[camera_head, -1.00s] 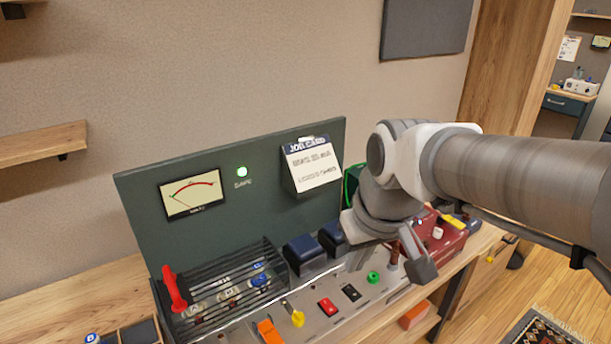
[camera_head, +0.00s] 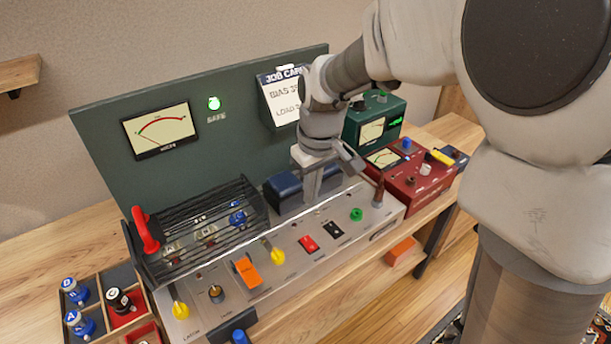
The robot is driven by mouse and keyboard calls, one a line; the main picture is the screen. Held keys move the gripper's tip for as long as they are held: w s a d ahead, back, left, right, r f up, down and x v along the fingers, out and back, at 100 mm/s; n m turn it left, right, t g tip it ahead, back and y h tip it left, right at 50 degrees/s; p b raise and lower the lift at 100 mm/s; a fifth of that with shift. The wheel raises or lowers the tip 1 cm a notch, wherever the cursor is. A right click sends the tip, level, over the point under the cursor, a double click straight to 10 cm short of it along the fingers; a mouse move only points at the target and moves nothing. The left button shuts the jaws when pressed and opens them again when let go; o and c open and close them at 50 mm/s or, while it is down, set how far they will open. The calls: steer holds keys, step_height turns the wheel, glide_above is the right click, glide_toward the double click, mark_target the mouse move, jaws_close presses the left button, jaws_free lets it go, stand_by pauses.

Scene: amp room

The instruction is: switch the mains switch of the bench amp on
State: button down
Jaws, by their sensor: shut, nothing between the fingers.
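The bench amp (camera_head: 330,212) has a grey sloping top with several controls. The labels are too small to read, so I cannot tell which control is the mains switch. My gripper (camera_head: 313,192) is shut and empty. It points down over the back of the amp, in front of the dark blue blocks (camera_head: 286,192), behind the rockers. Whether it touches anything is unclear.
A green upright panel (camera_head: 107,110) with a meter (camera_head: 160,130) and lit green SAFE lamp (camera_head: 214,103) stands behind. A black cage (camera_head: 195,226) with a red lever (camera_head: 146,230) is at left. Red (camera_head: 405,180) and green (camera_head: 375,120) instruments stand right. A parts tray (camera_head: 88,299) is front left.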

mark_target(306, 239)
steer(key=f+b, duration=0.1)
steer(key=f, duration=0.3)
steer(key=w+f, duration=0.1)
steer(key=f, duration=0.4)
steer(key=a+f+b, duration=0.1)
steer(key=f, duration=0.3)
steer(key=shift+w+f+b, duration=0.2)
steer(key=shift+f+b, duration=0.15)
steer(key=shift+f, duration=0.05)
steer(key=shift+f, duration=0.3)
steer(key=shift+s+d, duration=0.1)
steer(key=shift+s+d+r, duration=0.2)
steer(key=shift+s+d, duration=0.15)
steer(key=shift+s, duration=0.15)
steer(key=shift+r, duration=0.15)
